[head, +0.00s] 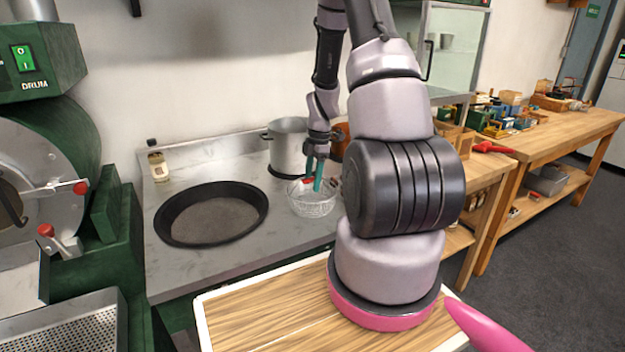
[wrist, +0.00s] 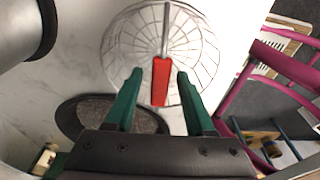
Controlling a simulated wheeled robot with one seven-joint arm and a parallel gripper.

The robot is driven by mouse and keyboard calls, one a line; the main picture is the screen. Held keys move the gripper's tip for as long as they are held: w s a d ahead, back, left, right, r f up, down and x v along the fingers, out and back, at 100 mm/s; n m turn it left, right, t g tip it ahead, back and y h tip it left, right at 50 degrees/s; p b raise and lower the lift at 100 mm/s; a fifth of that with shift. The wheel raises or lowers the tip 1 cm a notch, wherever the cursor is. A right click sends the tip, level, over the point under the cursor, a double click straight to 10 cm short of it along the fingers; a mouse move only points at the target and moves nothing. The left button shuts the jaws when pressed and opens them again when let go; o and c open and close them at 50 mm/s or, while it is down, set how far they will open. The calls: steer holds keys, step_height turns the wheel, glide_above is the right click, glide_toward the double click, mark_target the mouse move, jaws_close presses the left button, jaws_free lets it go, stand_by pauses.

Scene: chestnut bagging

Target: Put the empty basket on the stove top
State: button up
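The empty wire basket (head: 312,205) sits on the grey metal counter top (head: 185,268), right of a wide round black pan (head: 211,238). In the wrist view the basket (wrist: 115,45) shows from above as a round mesh with a red handle (wrist: 160,80). My gripper (head: 314,182) is over the basket. In the wrist view its green fingers (wrist: 160,76) are apart, one on each side of the red handle, with a gap on both sides. Part of the basket's right side is hidden behind my arm in the head view.
A tall metal pot (head: 287,150) stands behind the basket, on a dark round base. A small jar (head: 158,167) is at the back left. Green drum machinery (head: 75,150) borders the left. The counter between pan and front edge is clear.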

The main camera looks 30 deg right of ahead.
step_height(320, 180, up, 12)
steer(key=d, duration=0.2)
steer(key=s+a+r+m+t, duration=0.25)
steer(key=a+r+m, duration=0.2)
steer(key=r, duration=0.35)
steer(key=s+a+r+m+t, duration=0.1)
steer(key=s+a+r+m, duration=0.3)
steer(key=r, duration=0.4)
steer(key=s+a+r+m+t, duration=0.2)
steer(key=s+a+r+m, duration=0.1)
steer(key=s+m, duration=0.3)
steer(key=s+a+r+m+t, duration=0.1)
steer(key=s+a+r+m, duration=0.3)
steer(key=s+r+m, duration=0.2)
steer(key=shift+s+r+m+t, duration=0.15)
steer(key=shift+s+m+t, duration=0.35)
steer(key=shift+m, duration=0.55)
